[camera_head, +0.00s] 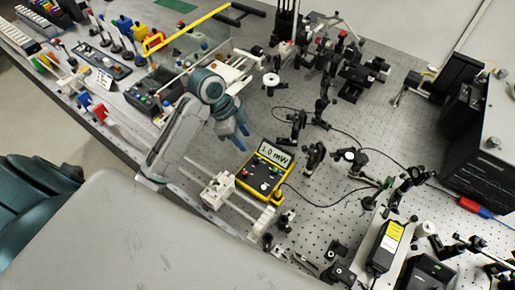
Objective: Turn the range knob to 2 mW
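The yellow-edged power meter (264,172) stands on the bench in the middle of the view. Its display (275,153) reads 1.0 mW. Its dark face carries a red control and several small light ones; which is the range knob is too small to tell. My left gripper (241,138) hangs up and to the left of the meter in the picture, apart from its controls. Its blue fingers point down toward the meter. They look close together, and I cannot tell whether they are open or shut. My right gripper is not in view.
Posts and optic mounts (315,155) stand close to the right of the meter. A white rail assembly (220,190) lies at its lower left. A dark cable runs from the meter's right side. A black box (480,150) stands at the far right.

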